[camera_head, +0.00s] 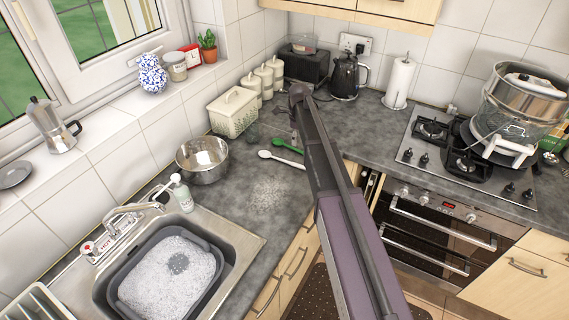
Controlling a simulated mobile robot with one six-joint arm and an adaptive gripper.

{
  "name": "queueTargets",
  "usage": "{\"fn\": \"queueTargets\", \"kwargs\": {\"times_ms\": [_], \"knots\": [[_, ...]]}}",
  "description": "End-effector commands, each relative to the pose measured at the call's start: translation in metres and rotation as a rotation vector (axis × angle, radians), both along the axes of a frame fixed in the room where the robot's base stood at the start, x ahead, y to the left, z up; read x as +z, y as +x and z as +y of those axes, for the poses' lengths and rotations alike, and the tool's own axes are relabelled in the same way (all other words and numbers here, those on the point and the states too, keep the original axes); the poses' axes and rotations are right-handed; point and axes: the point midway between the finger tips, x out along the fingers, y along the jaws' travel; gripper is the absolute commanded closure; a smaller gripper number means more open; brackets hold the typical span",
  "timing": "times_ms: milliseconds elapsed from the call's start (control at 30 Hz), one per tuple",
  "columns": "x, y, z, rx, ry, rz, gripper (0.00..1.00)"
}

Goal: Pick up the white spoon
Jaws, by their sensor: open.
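The white spoon (283,159) lies on the dark grey worktop, its bowl end to the left and its handle running right towards my arm. A green spoon (289,146) lies just behind it, apart from it, and its right end reaches close to my arm. My arm crosses the middle of the view from the bottom up to a joint above and to the right of the spoons.
A metal bowl (203,159) stands left of the spoons, with a cream container (232,111) behind. A soap bottle (181,193) stands by the sink (233,240), which holds a grey tub of suds. A hob (425,155) is at right. The worktop in front of the spoon is clear.

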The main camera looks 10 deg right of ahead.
Motion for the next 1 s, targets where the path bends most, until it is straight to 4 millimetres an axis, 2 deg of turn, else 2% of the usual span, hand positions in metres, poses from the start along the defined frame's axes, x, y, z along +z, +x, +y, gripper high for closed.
{"fn": "queueTargets", "kwargs": {"times_ms": [200,1000], "knots": [[-0.02,0.0,0.0,0.001,0.0,0.0,0.36],[-0.077,0.0,0.001,0.001,0.0,0.0,0.36]]}}
